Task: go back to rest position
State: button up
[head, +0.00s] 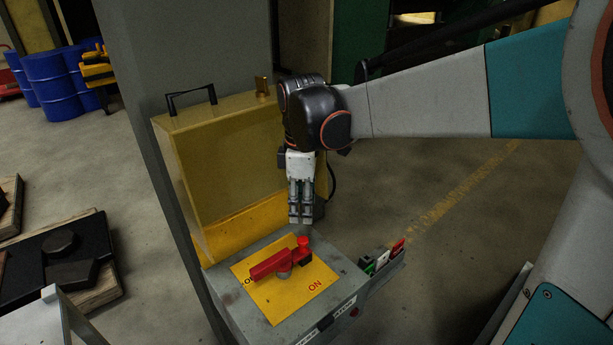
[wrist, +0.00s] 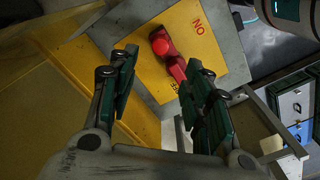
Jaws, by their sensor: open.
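My gripper (head: 301,220) hangs pointing down above the back of a grey switch box, in front of its raised yellow cover. In the wrist view my gripper (wrist: 165,95) has its two fingers spread apart with nothing between them. A red rotary handle (head: 273,264) sits on a yellow plate (head: 300,297) marked ON, below and apart from the fingers. The red handle also shows in the wrist view (wrist: 177,68), beyond the fingertips. The handle's knobbed end lies towards the right in the head view.
The yellow cover (head: 180,170) stands open beside my gripper. A grey pillar (head: 150,75) rises at left. Blue barrels (head: 50,85) stand far left, and dark stamped parts (head: 60,260) lie on a pallet. Open floor (head: 460,260) lies right of the box, under my arm.

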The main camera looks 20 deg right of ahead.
jog(key=shift+s, duration=0.15)
jog(key=s+f+m+t+b, duration=0.4)
jog(key=s+m+t, duration=0.3)
jog(key=s+m, duration=0.5)
jog(key=shift+s+f+m+b, duration=0.15)
jog(key=shift+s+m+b, duration=0.15)
jog(key=shift+s+b, duration=0.75)
jog(key=shift+s+p, duration=0.3)
